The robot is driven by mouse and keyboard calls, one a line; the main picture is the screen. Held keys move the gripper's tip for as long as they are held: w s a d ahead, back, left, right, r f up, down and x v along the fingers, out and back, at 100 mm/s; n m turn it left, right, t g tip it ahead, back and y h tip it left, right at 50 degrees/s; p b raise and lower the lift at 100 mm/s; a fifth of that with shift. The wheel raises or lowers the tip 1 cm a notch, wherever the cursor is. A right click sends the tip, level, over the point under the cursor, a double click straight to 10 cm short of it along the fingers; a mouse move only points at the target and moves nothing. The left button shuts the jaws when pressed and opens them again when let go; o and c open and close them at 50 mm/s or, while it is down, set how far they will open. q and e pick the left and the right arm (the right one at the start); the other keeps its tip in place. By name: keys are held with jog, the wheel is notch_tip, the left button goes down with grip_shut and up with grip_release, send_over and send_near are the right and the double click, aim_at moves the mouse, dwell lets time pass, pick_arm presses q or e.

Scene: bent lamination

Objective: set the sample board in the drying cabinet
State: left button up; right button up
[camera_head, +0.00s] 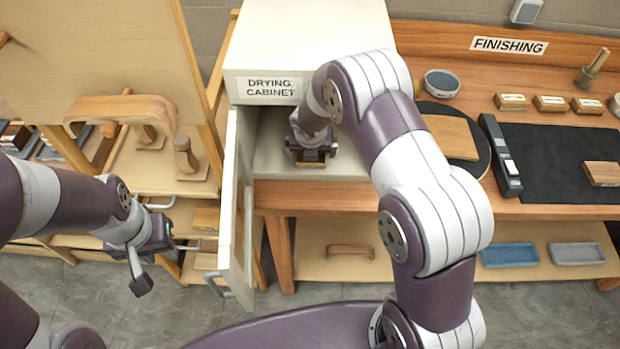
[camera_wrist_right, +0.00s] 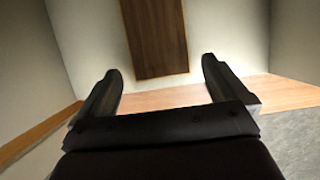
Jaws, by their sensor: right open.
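The sample board (camera_wrist_right: 155,35), a dark brown wooden strip, lies on the pale floor inside the drying cabinet (camera_head: 310,40). In the head view only a small brown edge of it (camera_head: 311,165) shows below my right gripper (camera_head: 312,153). My right gripper is at the cabinet opening. In the right wrist view its two fingers (camera_wrist_right: 161,73) are spread wide, with the board's near end between the tips and clear space on both sides. My left gripper (camera_head: 142,272) hangs over the floor at the left, away from the board; its jaws do not show clearly.
The cabinet door (camera_head: 238,200) stands open toward me, left of my right arm. A finishing bench (camera_head: 390,198) with a dark mat (camera_head: 560,150), a round plate and blocks lies to the right. A wooden rack with a curved piece (camera_head: 125,108) stands left.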

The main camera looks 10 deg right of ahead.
jog(key=s+a+r+b, duration=0.1)
jog(key=s+a+b, duration=0.2)
jog(key=s+b, duration=0.55)
jog(key=s+d+r+m+g+p, duration=0.1)
jog(key=s+m, duration=0.4)
jog(key=m, duration=0.6)
jog(key=s+d+r+m+g+p, duration=0.1)
jog(key=s+d+r+m, duration=0.1)
jog(key=s+m, duration=0.4)
jog(key=s+d+r+m+y+p, duration=0.1)
jog(key=s+m, duration=0.4)
jog(key=m, duration=1)
jog(key=shift+s+d+r+m+g, duration=0.2)
jog(key=shift+d+r+m+g, duration=0.15)
jog(key=shift+d+r, duration=0.35)
jog(key=shift+d+f, duration=0.1)
jog(key=shift+f, duration=0.05)
